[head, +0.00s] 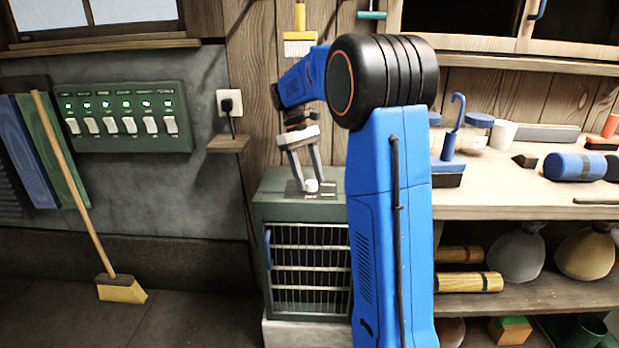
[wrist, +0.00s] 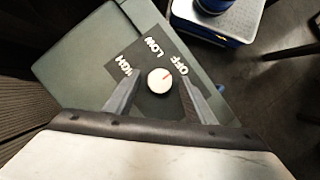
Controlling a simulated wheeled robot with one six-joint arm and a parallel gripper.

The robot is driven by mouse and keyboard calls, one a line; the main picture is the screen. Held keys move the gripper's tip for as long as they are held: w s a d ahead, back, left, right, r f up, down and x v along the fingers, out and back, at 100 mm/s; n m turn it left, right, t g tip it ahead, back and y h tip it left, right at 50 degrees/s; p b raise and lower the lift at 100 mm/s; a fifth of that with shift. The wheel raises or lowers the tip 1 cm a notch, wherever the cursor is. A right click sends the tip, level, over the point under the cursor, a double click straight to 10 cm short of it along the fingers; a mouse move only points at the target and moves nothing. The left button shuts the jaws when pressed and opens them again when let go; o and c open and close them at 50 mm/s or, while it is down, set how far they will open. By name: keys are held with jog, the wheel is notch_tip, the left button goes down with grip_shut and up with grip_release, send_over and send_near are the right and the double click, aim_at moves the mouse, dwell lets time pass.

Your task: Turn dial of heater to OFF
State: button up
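The heater (head: 270,213) is a dark green box with a barred front grille, standing left of my arm. Its round white dial (head: 312,185) sits on the top panel. My gripper (head: 307,184) points down at the dial, open, with one finger on each side. Gaps show between fingers and dial in the wrist view.
A workbench (head: 490,205) with jars and tools stands to the right. A green switch panel (head: 125,117) and a wall socket (head: 229,103) are on the left wall. A broom (head: 75,180) leans there. The floor left of the heater is clear.

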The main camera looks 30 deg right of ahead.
aim_at(311, 182)
jog(key=shift+w+r, duration=0.2)
jog(key=shift+r, duration=0.1)
jog(key=shift+v, duration=1.2)
jog(key=w, duration=0.4)
jog(key=w+a, duration=0.1)
jog(key=w, duration=0.2)
jog(key=w+a, duration=0.1)
jog(key=w, duration=0.3)
jog(key=shift+w, duration=0.35)
